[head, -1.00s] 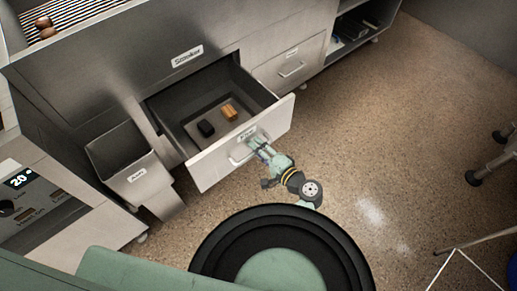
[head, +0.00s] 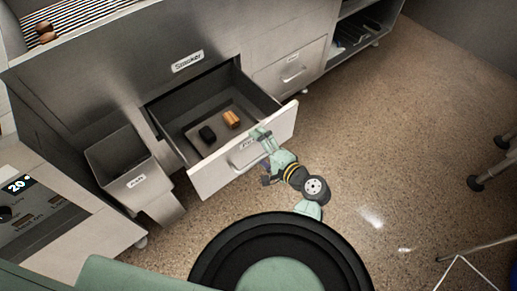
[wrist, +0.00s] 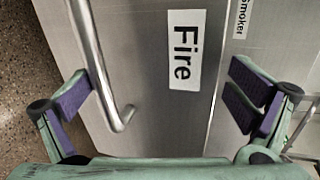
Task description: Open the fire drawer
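The fire drawer (head: 225,168) stands pulled out of the metal cabinet under the "Smoker" label, and its inside is in view. It holds a black lump (head: 207,134) and a brown block (head: 231,119). Its front, with the "Fire" label (wrist: 182,50), fills much of the wrist view. The bar handle (wrist: 92,60) runs down the left of that view, near my left finger. My gripper (head: 261,133) is at the right part of the drawer front, by its top edge. Its purple-padded fingers (wrist: 160,95) are wide apart with nothing clamped between them.
A bin labelled "Ashes" (head: 117,160) stands left of the drawer. A shut drawer (head: 290,68) with a handle is to its right, then an open shelf (head: 352,35). Floor (head: 400,150) to the right is clear up to metal legs.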

